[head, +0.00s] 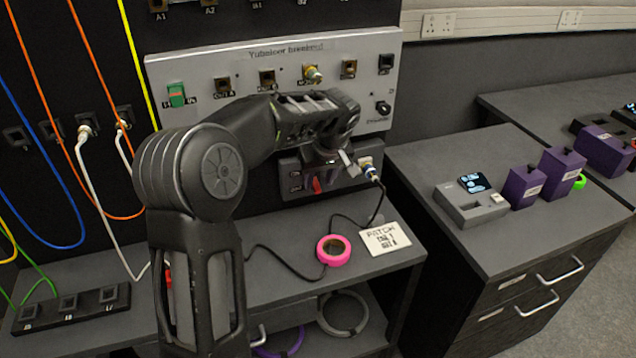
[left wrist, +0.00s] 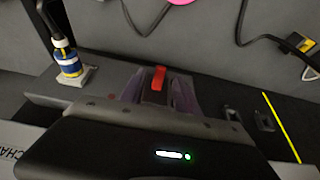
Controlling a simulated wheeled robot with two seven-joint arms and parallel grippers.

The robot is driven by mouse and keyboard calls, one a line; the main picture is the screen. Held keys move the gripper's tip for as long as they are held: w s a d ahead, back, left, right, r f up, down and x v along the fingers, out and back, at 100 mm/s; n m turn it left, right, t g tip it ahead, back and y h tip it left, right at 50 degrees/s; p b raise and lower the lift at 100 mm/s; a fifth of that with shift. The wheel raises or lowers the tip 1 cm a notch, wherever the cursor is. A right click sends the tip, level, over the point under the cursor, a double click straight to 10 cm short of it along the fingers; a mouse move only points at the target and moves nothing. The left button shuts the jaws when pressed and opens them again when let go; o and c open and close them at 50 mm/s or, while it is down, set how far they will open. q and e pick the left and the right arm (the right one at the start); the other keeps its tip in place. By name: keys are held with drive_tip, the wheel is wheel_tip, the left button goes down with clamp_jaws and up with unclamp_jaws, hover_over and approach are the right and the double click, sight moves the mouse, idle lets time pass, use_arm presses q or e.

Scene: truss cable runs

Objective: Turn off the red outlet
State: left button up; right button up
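The outlet box (head: 292,182) is a dark grey unit below the breakout panel, partly hidden by my left arm. Its red switch (head: 316,185) shows just under my left gripper (head: 335,160). In the left wrist view the red switch (left wrist: 158,78) lies between the two fingertips of my left gripper (left wrist: 158,92). The fingers are apart, with the red piece between them; I cannot tell whether they touch it. A blue, white and yellow plug (head: 368,168) sits at the box's right end, and it also shows in the left wrist view (left wrist: 68,62). My right gripper is out of view.
A pink tape roll (head: 334,250) and a patch card (head: 385,239) lie on the bench below. A black cable hangs from the plug. A grey device (head: 470,203) and purple boxes stand at right.

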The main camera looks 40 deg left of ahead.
sight(316, 185)
use_arm(q)
drive_tip(key=shift+x, duration=1.45)
drive_tip(key=shift+c, duration=0.6)
clamp_jaws()
